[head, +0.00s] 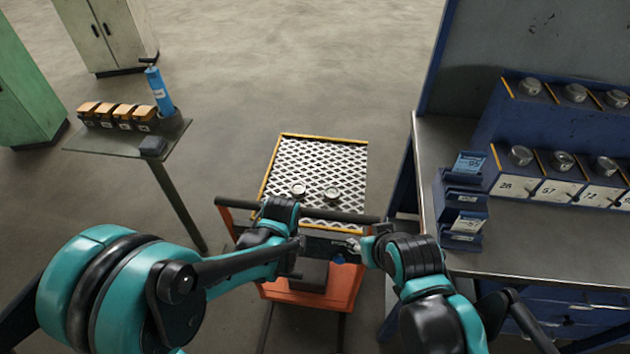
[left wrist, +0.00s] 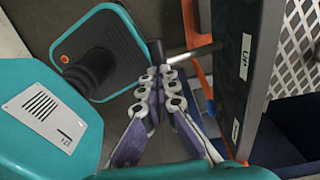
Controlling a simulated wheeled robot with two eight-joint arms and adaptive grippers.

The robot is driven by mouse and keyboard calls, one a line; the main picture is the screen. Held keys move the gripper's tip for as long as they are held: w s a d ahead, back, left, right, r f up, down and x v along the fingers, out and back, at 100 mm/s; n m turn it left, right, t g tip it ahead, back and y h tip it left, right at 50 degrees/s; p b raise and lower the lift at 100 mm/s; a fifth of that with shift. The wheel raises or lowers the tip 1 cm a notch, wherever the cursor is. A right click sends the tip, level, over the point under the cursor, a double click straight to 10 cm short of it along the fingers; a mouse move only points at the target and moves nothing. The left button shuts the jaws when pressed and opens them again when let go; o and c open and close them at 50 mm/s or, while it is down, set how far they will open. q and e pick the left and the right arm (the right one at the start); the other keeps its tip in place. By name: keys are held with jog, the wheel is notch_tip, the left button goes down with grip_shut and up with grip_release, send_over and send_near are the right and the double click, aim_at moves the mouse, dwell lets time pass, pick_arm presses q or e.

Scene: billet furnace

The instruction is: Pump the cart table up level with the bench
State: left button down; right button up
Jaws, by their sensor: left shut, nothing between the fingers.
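The cart has an orange frame (head: 340,284) and a diamond-plate table (head: 318,160) with yellow edges; it looks lower than the bench top (head: 520,245) on its right. A black push bar (head: 345,215) crosses the near end. My left gripper (left wrist: 158,68) is shut and empty beside a black panel (left wrist: 255,75) with white labels, one seeming to read UP. A grey rod (left wrist: 190,52) shows near its fingertips; I cannot tell whether they touch. My right gripper (head: 362,248) is at the bar's right end; its fingers are too small to read. The pump pedal or lever is not clear.
Two round metal pieces (head: 315,192) lie on the cart table. Floor beyond the cart is clear.

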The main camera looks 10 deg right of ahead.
pick_arm(q)
jog(key=shift+f, duration=0.15)
notch_tip(320, 180, down, 8)
jog(key=b, duration=0.7)
jog(key=shift+s+a, duration=0.15)
jog(key=shift+s, duration=0.3)
jog(key=r+p, duration=0.4)
jog(key=r, duration=0.1)
jog(key=r+p, duration=0.2)
jog(key=r, duration=0.1)
jog(key=shift+w+r, duration=0.2)
jog(key=shift+w, duration=0.2)
jog(key=shift+f, duration=0.15)
dwell(0.6)
